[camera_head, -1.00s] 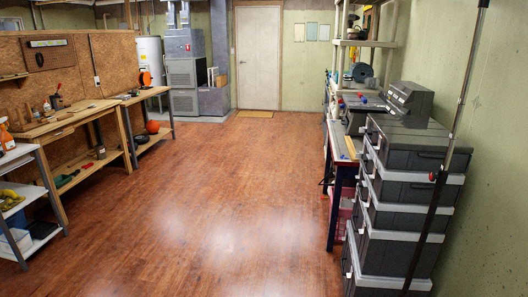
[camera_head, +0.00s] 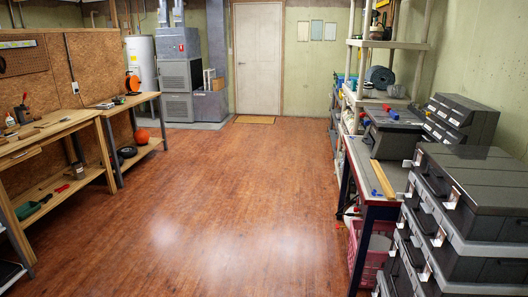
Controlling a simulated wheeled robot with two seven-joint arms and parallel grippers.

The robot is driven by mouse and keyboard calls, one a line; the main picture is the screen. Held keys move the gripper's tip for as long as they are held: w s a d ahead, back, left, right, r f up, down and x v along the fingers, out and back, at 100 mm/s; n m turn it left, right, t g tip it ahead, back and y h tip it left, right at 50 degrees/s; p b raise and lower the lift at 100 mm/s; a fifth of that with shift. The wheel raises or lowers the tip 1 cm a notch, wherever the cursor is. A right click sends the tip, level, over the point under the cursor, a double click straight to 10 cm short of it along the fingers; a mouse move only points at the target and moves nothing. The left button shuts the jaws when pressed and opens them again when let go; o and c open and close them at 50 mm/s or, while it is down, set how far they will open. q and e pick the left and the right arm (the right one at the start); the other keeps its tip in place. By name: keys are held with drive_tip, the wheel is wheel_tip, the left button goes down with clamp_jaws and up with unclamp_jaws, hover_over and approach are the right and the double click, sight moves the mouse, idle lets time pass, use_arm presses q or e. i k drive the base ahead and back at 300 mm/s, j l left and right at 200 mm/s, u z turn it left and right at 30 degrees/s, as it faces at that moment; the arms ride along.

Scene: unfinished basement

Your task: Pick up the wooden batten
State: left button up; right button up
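A wooden batten (camera_head: 382,180), a thin pale yellow-brown strip, lies flat on the grey top of the right-hand bench (camera_head: 359,152). It lies near the bench's front end, pointing away from me. Nothing visible covers it. Neither of my grippers shows in this view.
Stacked dark grey storage boxes (camera_head: 478,178) stand at the right, close to the bench's near end. A grey case (camera_head: 393,133) sits farther along the bench. Wooden workbenches (camera_head: 62,132) line the left wall. The wooden floor (camera_head: 225,205) between is clear up to the door (camera_head: 258,60).

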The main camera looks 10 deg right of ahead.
sight(388, 191)
drive_tip(key=i+z, duration=0.15)
drive_tip(key=i, duration=0.3)
drive_tip(key=i+j+z, duration=0.15)
drive_tip(key=i, duration=0.3)
drive_tip(key=i+j+z, duration=0.15)
drive_tip(key=i, duration=0.3)
drive_tip(key=i+j+z, duration=0.15)
drive_tip(key=i+z, duration=0.25)
drive_tip(key=i+j+z, duration=0.15)
drive_tip(key=z, duration=0.2)
drive_tip(key=i+j+z, duration=0.2)
drive_tip(key=z, duration=0.2)
drive_tip(key=i+j+z, duration=0.15)
drive_tip(key=j+z, duration=0.2)
drive_tip(key=i+j+z, duration=0.15)
drive_tip(key=j+z, duration=0.15)
drive_tip(key=j, duration=0.15)
drive_tip(key=i+j+z, duration=0.1)
drive_tip(key=j+z, duration=0.2)
drive_tip(key=j, duration=0.15)
drive_tip(key=j+z, duration=0.3)
drive_tip(key=j, duration=0.2)
